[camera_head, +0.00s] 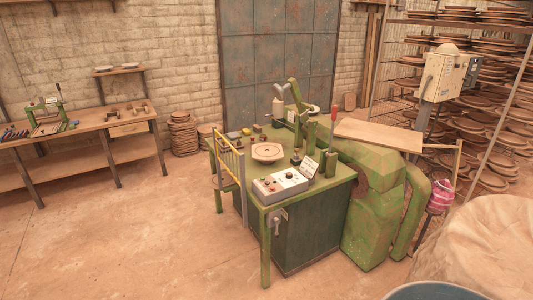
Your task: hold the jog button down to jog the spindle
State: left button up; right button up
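A white-topped control panel (279,186) sits at the front corner of the green machine (312,218). It carries several small knobs or buttons, with a dark red one toward its left end. The picture is too small to tell which of them is the jog button. A round tan plate (267,152) lies on the machine top behind the panel; whether the spindle is under it is hidden. A small upright label card (308,167) stands at the panel's right. Neither of my grippers is in view.
A yellow guard rail (230,160) stands at the machine's left edge. A wooden board (378,134) lies across its right side. A workbench (75,133) is at the far left. A covered mound (480,245) fills the front right. The floor at front left is clear.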

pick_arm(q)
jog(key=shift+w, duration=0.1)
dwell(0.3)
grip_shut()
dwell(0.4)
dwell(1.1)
